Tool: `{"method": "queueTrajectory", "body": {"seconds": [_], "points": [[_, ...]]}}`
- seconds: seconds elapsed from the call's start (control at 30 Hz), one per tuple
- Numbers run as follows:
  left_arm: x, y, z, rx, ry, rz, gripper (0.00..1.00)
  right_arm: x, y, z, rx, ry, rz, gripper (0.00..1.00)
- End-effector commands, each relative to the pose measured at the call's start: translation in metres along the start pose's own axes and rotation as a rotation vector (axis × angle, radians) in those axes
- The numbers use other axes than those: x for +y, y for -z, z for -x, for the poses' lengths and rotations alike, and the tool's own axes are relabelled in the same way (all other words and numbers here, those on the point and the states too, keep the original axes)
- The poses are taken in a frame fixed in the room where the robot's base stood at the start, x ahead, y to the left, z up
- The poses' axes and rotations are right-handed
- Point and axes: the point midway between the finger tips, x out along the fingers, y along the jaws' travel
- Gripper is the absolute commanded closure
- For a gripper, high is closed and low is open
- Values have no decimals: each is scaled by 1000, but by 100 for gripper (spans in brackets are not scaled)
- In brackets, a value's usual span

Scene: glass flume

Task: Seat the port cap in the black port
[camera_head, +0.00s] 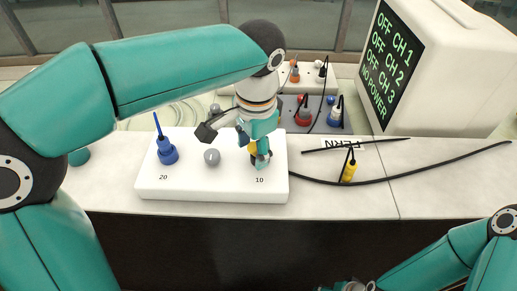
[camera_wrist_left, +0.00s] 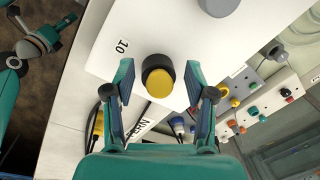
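The yellow port cap (camera_wrist_left: 160,83) shows in the left wrist view at the black port (camera_wrist_left: 154,64), beside the "10" mark on the white block (camera_head: 215,189). The black rim shows around part of the cap. I cannot tell how deep the cap sits. My left gripper (camera_wrist_left: 158,72) is open, with a finger on each side of the cap and a visible gap to both. In the head view my left gripper (camera_head: 261,152) hides most of the port, and a little of the yellow cap (camera_head: 253,147) shows. My right gripper (camera_wrist_left: 62,24) is away from the block, its fingers unclear.
A blue plug (camera_head: 167,153) stands at the "20" mark, and a grey knob (camera_head: 212,157) between. A yellow connector (camera_head: 349,170) with black cable lies right of the block. A panel of coloured plugs (camera_head: 320,114) and a monitor (camera_head: 428,65) reading "OFF" and "NO POWER" stand behind.

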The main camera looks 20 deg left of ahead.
Motion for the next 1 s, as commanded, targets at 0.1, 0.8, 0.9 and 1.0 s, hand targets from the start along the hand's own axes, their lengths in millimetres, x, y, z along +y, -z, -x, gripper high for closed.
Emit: {"method": "queueTrajectory", "body": {"seconds": [0.1, 0.8, 0.9, 1.0], "points": [[0, 0, 0, 0, 0, 1, 65, 0, 0, 0, 0, 0, 0, 44], [-2, 0, 11, 2, 2, 3, 97, -1, 0, 2, 0, 0, 0, 44], [-3, 0, 23, 3, 2, 3, 97, -1, 0, 3, 0, 0, 0, 44], [-5, 0, 41, 5, 2, 4, 97, -2, 0, 7, 0, 0, 0, 44]]}}
